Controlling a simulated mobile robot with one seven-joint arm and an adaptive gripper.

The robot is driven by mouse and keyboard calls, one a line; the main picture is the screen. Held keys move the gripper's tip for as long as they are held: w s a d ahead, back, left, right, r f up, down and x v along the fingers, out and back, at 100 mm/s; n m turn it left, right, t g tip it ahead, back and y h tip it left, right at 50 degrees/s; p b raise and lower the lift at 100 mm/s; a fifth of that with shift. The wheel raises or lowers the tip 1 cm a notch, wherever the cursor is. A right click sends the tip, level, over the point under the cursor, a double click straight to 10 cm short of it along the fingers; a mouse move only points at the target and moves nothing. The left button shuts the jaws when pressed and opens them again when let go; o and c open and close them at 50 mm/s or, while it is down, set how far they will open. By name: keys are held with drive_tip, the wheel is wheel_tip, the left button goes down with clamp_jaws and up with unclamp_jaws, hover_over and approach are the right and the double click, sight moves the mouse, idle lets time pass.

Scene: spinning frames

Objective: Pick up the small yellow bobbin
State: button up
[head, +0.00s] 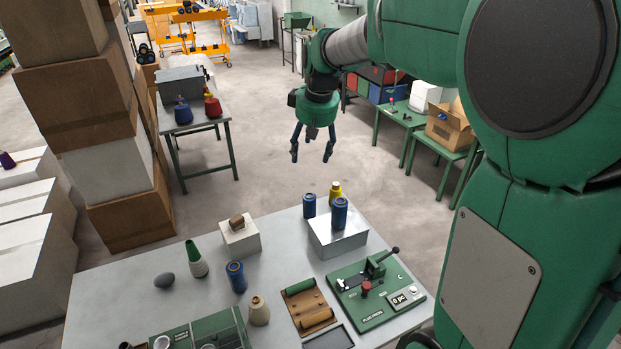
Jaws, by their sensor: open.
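The small yellow bobbin (335,192) stands upright at the far edge of a light box (338,246) on the table. Its lower part is partly hidden by a blue bobbin (340,213) in front of it. Another blue bobbin (309,205) stands to its left. My gripper (312,156) points down with its fingers apart and empty. In the picture it is above and slightly left of the yellow bobbin, clear of it; the exact distance is hard to tell.
The grey table (190,244) also bears a green device with a lever (376,291), a third blue bobbin (236,277), a green-topped cone (196,259), a beige cone (259,311) and a small box with a brown block (240,237). Tall stacked cartons (110,150) stand at left.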

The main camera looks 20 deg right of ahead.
drive_tip(key=w+d+f+p, duration=0.1)
drive_tip(key=w+d+f, duration=0.45)
drive_tip(key=w, duration=0.35)
drive_tip(key=n+g+p, duration=0.2)
drive_tip(key=p, duration=0.2)
approach(337, 185)
drive_tip(key=shift+w+d+f+y, duration=0.2)
drive_tip(key=shift+d+f+y, duration=0.1)
drive_tip(key=shift+f+y, duration=0.1)
drive_tip(key=shift+d+f, duration=0.1)
drive_tip(key=shift+f, duration=0.1)
drive_tip(key=shift+f, duration=0.1)
drive_tip(key=shift+w+a+f, duration=0.1)
drive_tip(key=shift+w+f, duration=0.05)
drive_tip(key=shift+f, duration=1.25)
drive_tip(key=shift+w+a+f, duration=0.1)
drive_tip(key=shift+w+f, duration=0.1)
drive_tip(key=shift+f, duration=1.15)
drive_tip(key=shift+w+f, duration=0.15)
drive_tip(key=shift+f, duration=1.25)
drive_tip(key=shift+f, duration=0.1)
